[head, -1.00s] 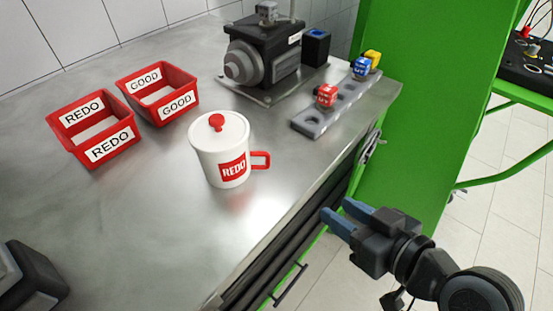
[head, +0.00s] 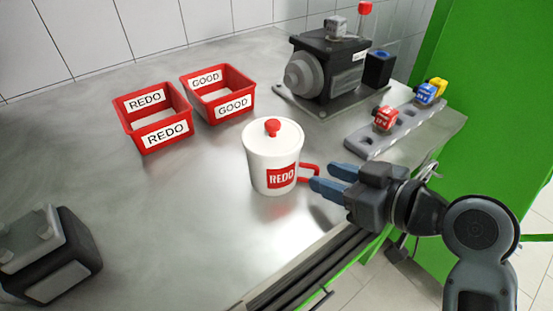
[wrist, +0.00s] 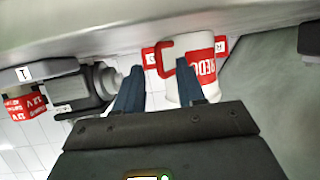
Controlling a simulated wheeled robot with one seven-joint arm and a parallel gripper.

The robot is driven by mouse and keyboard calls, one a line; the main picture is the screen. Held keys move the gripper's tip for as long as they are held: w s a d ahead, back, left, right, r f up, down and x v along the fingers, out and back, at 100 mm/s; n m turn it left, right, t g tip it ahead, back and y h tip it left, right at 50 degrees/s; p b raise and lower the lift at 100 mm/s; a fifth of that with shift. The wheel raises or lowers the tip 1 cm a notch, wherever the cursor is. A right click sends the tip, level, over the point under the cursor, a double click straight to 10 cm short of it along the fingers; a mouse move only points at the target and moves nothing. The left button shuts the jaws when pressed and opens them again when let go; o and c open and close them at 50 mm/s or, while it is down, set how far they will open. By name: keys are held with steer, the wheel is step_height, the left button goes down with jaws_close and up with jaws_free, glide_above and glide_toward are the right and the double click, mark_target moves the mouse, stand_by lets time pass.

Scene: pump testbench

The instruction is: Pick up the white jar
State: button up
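The white jar (head: 262,150) stands upright on the metal bench. It has a white lid with a red knob (head: 272,127), a red REDO label and a red handle (head: 311,169) on its right side. My gripper (head: 325,178) is open, with blue fingertips just right of the handle. In the wrist view, which looks upside down, the jar (wrist: 172,88) and its handle (wrist: 161,52) show beyond the fingers, and one finger covers part of the jar. The handle appears between the fingers there, but I cannot tell whether they are around it. Nothing is held.
A red REDO bin (head: 153,120) and a red GOOD bin (head: 218,93) stand behind the jar. A dark pump (head: 333,70) is at the back right. A grey rack (head: 405,128) with coloured blocks lies behind my gripper.

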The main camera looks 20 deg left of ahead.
steer(key=shift+x, duration=1.15)
jaws_close()
steer(key=shift+r, duration=0.1)
